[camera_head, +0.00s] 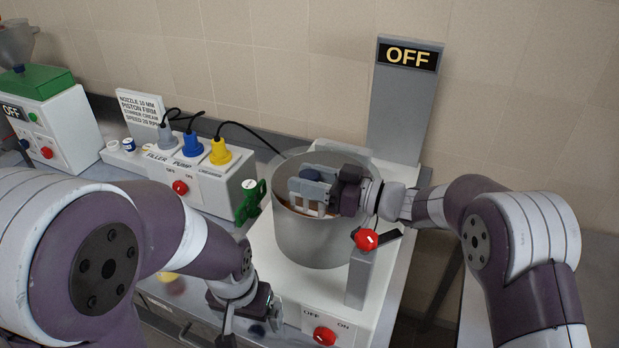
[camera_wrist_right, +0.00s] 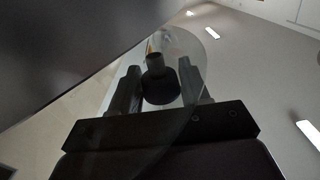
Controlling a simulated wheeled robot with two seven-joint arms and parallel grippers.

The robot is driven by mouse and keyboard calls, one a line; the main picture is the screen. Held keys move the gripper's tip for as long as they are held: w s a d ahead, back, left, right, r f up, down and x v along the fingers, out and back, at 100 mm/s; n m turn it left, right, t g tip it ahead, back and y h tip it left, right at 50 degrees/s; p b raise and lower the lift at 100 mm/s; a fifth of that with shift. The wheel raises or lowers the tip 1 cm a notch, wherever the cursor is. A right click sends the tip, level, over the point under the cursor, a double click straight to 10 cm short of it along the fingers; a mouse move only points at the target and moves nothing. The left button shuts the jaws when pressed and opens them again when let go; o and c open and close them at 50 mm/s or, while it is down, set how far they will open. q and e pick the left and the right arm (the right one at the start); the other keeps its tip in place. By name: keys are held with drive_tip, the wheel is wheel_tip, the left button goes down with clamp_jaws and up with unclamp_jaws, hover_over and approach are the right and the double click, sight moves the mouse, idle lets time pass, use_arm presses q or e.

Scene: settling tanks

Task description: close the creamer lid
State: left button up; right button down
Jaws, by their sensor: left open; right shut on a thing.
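The creamer is a grey round vessel (camera_head: 310,238) on a white base in the middle of the head view. Its clear lid (camera_wrist_right: 200,48) shows in the right wrist view as a thin see-through disc with a dark knob (camera_wrist_right: 158,84). In the head view the lid is faint, and its exact tilt against the rim is hard to tell. My right gripper (camera_head: 307,191) is at the vessel's mouth, shut on the lid's knob. My left gripper (camera_head: 247,318) is open and empty, low in front of the creamer's base. My right gripper hides part of the mouth.
A red-knobbed lever (camera_head: 367,240) stands on a grey post at the creamer's front right. A grey panel with an OFF sign (camera_head: 408,56) rises behind. A box with coloured plugs (camera_head: 192,146) and a green valve (camera_head: 250,202) are at the left. A red button (camera_head: 324,336) is in front.

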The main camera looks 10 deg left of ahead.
drive_tip(key=c, duration=0.7)
unclamp_jaws()
drive_tip(key=r, duration=0.3)
drive_tip(key=r+b, duration=0.1)
drive_tip(key=shift+s+d+r, duration=0.1)
drive_tip(key=shift+d+r, duration=0.15)
drive_tip(key=shift+d, duration=0.1)
drive_tip(key=s+d+r+b, duration=0.1)
drive_tip(key=s+d+r, duration=0.2)
drive_tip(key=d+r, duration=0.3)
drive_tip(key=d, duration=0.4)
drive_tip(key=shift+s+d+r, duration=0.15)
drive_tip(key=shift+s+r, duration=0.1)
drive_tip(key=shift+r, duration=0.05)
